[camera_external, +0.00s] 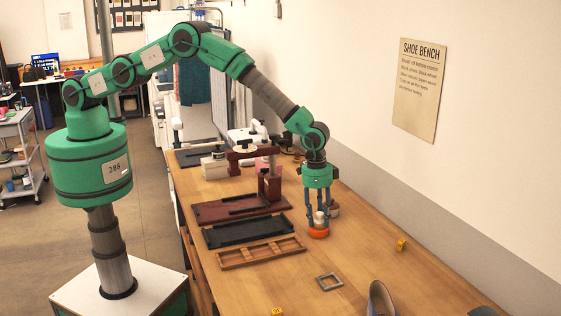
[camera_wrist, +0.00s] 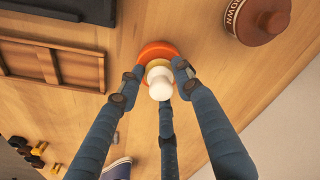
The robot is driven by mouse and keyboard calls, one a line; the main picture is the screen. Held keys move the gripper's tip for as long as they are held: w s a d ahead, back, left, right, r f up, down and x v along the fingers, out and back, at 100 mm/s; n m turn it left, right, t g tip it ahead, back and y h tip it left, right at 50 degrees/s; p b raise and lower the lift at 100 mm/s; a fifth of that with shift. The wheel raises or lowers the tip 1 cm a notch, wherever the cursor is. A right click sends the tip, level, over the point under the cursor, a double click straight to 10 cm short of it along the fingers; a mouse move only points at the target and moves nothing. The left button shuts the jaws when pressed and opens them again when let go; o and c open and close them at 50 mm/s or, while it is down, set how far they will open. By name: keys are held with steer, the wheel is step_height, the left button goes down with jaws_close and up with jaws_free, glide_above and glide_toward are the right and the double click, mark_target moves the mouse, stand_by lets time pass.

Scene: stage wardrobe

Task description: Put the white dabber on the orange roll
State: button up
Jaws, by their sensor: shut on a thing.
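The white dabber (camera_external: 319,217) has a round white knob, which in the wrist view (camera_wrist: 160,86) shows above a cream lower part. The orange roll (camera_external: 318,233) lies on the wooden bench directly below it, and its orange rim shows behind the dabber in the wrist view (camera_wrist: 157,50). My gripper (camera_external: 319,222) points straight down with its three blue fingers closed around the dabber. In the wrist view the dabber lines up with the roll. I cannot tell whether the dabber's underside touches the roll.
A brown lidded tin (camera_wrist: 258,18) stands close beside the roll. A wooden divided tray (camera_external: 262,252), a black tray (camera_external: 250,231) and a dark red stand (camera_external: 269,188) are to the left. A small grey frame (camera_external: 329,281) lies in front, and a yellow piece (camera_external: 401,245) lies right.

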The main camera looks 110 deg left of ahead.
steer(key=o, duration=0.5)
steer(key=shift+f, duration=0.15)
steer(key=o, duration=0.4)
steer(key=shift+o, duration=0.2)
steer(key=shift+r, duration=0.25)
step_height(320, 180, up, 12)
steer(key=s+b, duration=0.1)
stand_by(0.8)
